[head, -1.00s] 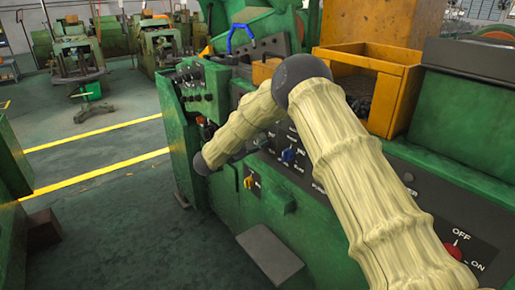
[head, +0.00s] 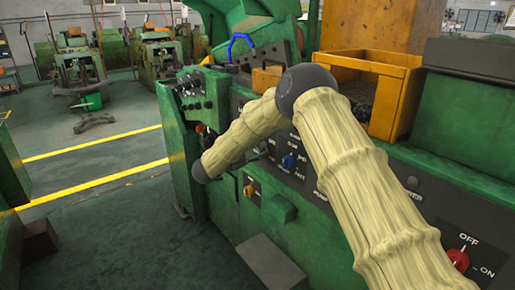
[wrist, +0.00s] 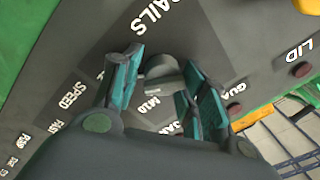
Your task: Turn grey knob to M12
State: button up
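The grey knob (wrist: 163,78) shows in the wrist view on a dark label panel, with its rounded top between my fingers. The text "M10" is printed just below it, and "NAILS" above it. My gripper (wrist: 163,95) is open, with teal-padded fingers on either side of the knob. Gaps show between the pads and the knob, and I cannot tell whether any pad touches it. The lower part of the dial is partly hidden by my gripper. No "M12" mark is readable. In the head view my arm hides the knob and my gripper.
A green machine carries a blue knob (head: 289,160), a red knob (head: 458,259) and an orange bin (head: 398,95). In the wrist view, "SPEED" and "LID" labels and a dark red button (wrist: 302,70) lie around my gripper. Open floor with yellow lines lies left.

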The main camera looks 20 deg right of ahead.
jog(key=shift+o, duration=0.9)
jog(key=shift+a+r, duration=0.1)
jog(key=v, duration=1.1)
jog(key=shift+s+a, duration=0.2)
jog(key=shift+a, duration=0.15)
